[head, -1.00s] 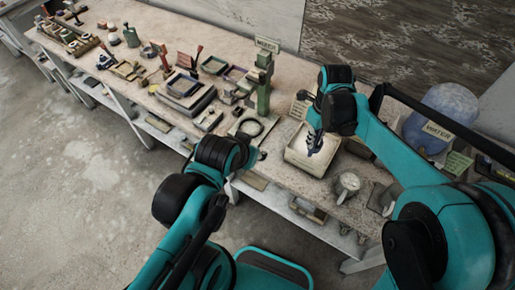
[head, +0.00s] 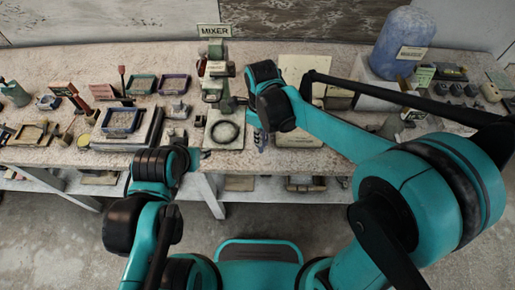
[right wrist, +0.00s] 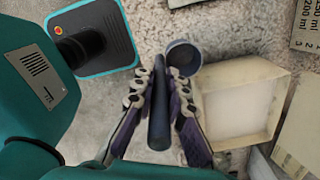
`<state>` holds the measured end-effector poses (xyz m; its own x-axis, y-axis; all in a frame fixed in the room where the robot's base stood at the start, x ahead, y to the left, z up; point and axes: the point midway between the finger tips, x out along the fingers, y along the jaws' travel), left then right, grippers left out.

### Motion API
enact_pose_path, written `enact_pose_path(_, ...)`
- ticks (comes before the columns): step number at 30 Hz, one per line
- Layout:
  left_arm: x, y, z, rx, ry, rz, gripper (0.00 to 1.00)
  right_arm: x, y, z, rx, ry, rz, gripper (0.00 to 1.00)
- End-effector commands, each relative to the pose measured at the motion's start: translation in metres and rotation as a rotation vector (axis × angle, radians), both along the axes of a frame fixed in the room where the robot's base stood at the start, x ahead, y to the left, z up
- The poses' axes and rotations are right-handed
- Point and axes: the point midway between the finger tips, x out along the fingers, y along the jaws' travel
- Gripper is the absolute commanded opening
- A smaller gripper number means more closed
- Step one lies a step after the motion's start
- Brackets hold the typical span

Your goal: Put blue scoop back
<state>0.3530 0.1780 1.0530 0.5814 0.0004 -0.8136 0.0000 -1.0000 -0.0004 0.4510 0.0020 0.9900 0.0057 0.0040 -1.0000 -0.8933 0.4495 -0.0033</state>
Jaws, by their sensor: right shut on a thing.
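The blue scoop shows in the right wrist view as a dark blue handle (right wrist: 159,115) and a round grey-blue cup (right wrist: 183,56). My right gripper (right wrist: 165,80) is shut on the scoop, with the handle running between its fingers. In the head view the right gripper (head: 261,138) hangs over the front of the bench, just left of a pale box (head: 300,140). The scoop is too small to make out there. My left gripper (head: 192,156) is near the bench's front edge, mostly hidden behind its wrist, so its jaws cannot be made out.
The mixer (head: 214,85) stands behind and left of the right gripper, with a dark ring (head: 225,132) before it. The pale box also shows in the right wrist view (right wrist: 275,105). A blue water container (head: 403,43) stands at the back right. Trays and tools crowd the left.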

Motion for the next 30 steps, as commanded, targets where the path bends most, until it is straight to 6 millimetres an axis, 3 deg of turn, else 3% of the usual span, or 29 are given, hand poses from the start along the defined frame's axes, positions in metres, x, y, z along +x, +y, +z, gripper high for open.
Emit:
enact_pose_path(13,0.0,0.0,-0.021,0.0,0.0,0.0,0.4,0.0,0.0,-0.054,0.0,0.0,-0.001,0.0)
enact_pose_path(24,0.0,0.0,-0.023,0.0,0.0,0.0,0.4,0.0,0.0,-0.058,0.0,0.0,-0.001,0.0)
enact_pose_path(25,0.0,0.0,-0.023,0.0,0.0,0.0,0.4,0.0,0.0,-0.058,0.0,0.0,-0.001,0.15)
enact_pose_path(27,0.0,0.0,-0.022,0.0,0.0,0.0,0.4,0.0,0.0,-0.057,0.0,0.0,-0.001,0.33)
enact_pose_path(30,0.0,0.0,-0.022,0.0,0.0,0.0,0.4,0.0,0.0,-0.057,0.0,0.0,-0.001,0.33)
